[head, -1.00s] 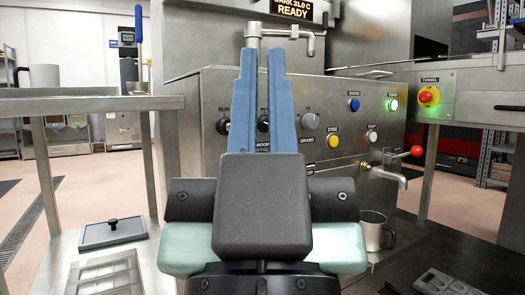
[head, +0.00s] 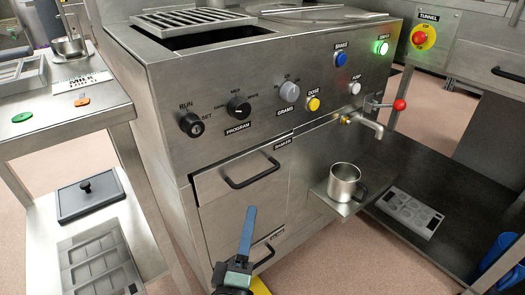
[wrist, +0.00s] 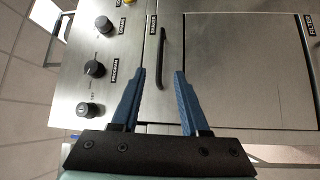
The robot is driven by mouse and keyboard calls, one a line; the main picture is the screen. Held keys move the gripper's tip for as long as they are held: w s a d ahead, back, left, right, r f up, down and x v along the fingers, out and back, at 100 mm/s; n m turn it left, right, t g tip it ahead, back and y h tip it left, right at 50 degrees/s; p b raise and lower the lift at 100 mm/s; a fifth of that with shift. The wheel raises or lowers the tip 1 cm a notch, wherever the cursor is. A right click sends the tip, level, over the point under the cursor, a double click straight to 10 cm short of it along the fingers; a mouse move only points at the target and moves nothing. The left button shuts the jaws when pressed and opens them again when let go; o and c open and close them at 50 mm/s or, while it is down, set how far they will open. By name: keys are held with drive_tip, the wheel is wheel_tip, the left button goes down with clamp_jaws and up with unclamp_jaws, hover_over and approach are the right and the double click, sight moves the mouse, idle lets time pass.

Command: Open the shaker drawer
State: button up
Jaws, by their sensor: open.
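The shaker drawer (head: 222,182) is a steel front, apparently closed, below the machine's control panel. Its dark bar handle (head: 253,174) shows in the head view. In the wrist view the handle (wrist: 162,50) runs lengthwise ahead of my gripper (wrist: 159,73), its near end lined up between the fingertips. My gripper (head: 251,209) has blue fingers, is open and empty, and sits in front of the machine, below the handle in the head view. Fingers and handle look apart; the exact distance is unclear.
A lower drawer with its own handle (head: 263,256) lies under the shaker drawer. A metal mug (head: 343,183) stands on a small shelf (head: 340,206) right of the drawers, below a tap (head: 368,124). A steel side table (head: 60,118) stands left. Knobs and buttons sit above.

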sight(260, 174)
drive_tip(key=w, duration=0.4)
drive_tip(key=w+d+r, duration=0.1)
drive_tip(key=w, duration=0.3)
drive_tip(key=w+d, duration=0.1)
drive_tip(key=w, duration=0.3)
drive_tip(key=shift+w+r, duration=0.2)
drive_tip(key=shift+r, duration=0.1)
clamp_jaws()
idle(1.0)
